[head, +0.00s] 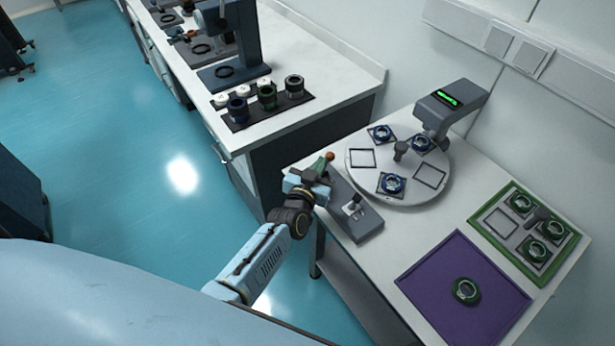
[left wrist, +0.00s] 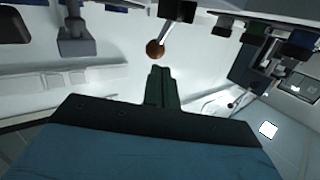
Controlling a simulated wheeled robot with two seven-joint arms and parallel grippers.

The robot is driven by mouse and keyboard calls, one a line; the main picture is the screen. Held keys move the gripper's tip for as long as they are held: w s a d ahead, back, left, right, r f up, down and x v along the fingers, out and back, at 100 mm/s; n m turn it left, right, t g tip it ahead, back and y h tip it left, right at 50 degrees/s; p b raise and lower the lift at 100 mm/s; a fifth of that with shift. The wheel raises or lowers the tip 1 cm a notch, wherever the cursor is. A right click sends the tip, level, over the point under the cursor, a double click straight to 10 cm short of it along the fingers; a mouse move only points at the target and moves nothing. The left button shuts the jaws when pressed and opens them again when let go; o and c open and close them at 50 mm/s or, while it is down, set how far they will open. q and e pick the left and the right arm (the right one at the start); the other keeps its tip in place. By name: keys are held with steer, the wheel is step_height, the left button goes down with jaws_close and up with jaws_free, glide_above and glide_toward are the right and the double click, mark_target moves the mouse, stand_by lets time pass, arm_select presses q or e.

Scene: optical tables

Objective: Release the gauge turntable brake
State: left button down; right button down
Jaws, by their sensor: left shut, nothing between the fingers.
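The gauge turntable (head: 385,205) is a pale round disc on the table, with square outlines and blue ring parts on it. A brake lever with an orange-brown ball knob (head: 330,155) stands at its left edge. In the left wrist view the knob (left wrist: 154,49) sits on a thin metal rod from a dark block. My left gripper (head: 321,166) is shut and empty at the knob. In the left wrist view its fingertips (left wrist: 160,72) lie just short of the knob; whether they touch it I cannot tell. My right gripper is not in view.
A gauge head (head: 450,108) with a green display overhangs the disc's back. A dark base with a small metal fitting (head: 353,209) lies before the disc. A purple mat (head: 430,270) and a green-rimmed tray (head: 500,238) lie at right. Another bench (head: 330,85) stands behind left.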

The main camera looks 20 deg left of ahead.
arm_select(q)
steer(key=shift+s+r+p, duration=0.35)
steer(key=shift+p, duration=0.25)
steer(key=s+d+r+p, duration=0.1)
steer(key=s+r+p, duration=0.2)
steer(key=s+r, duration=0.4)
steer(key=s, duration=0.3)
steer(key=shift+s+d+r+p, duration=0.15)
steer(key=shift+s+d+p, duration=0.2)
steer(key=shift+p, duration=0.05)
